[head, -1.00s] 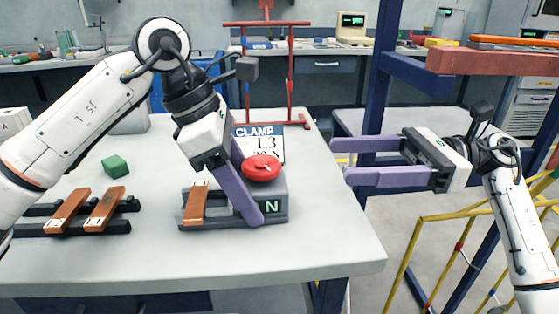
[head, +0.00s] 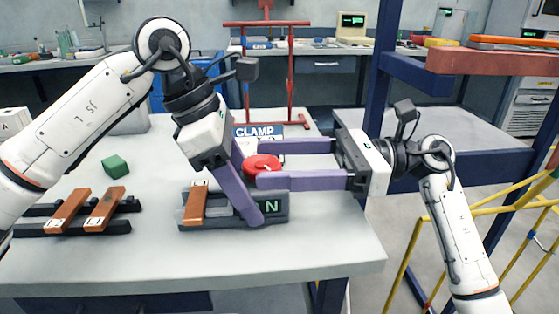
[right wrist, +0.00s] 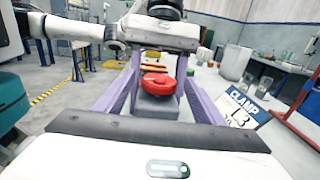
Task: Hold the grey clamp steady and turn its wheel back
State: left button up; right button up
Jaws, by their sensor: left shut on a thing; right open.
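The grey clamp (head: 275,212), marked N, sits on the bench with a red wheel (head: 263,163) on top and an orange-brown bar (head: 195,205) at its left. My left gripper (head: 246,205) reaches down from above and is shut on the clamp body. My right gripper (head: 262,164) comes in level from the right, open, with its purple fingers on either side of the wheel. In the right wrist view the wheel (right wrist: 158,83) lies between the two fingers, with gaps showing, and the grey body (right wrist: 157,106) below it. The wheel's far side is partly hidden in the head view.
A CLAMP sign (head: 257,131) stands behind the clamp, partly covered by my right gripper. Two orange-brown bars on a black rack (head: 70,227) and a green cube (head: 115,166) are at the left. A blue post (head: 378,100) and yellow railing (head: 425,225) are at the right.

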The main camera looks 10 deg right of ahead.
jog(key=c, duration=1.1)
jog(key=shift+o, duration=0.2)
jog(key=shift+w+n+g, duration=0.2)
jog(key=shift+n+g, duration=0.55)
jog(key=shift+g, duration=0.45)
jog(key=shift+w+n+g, duration=0.15)
jog(key=shift+n+g, duration=0.6)
jog(key=shift+g, duration=0.45)
jog(key=o, duration=1.1)
jog(key=shift+c, duration=0.2)
jog(key=shift+v, duration=3.75)
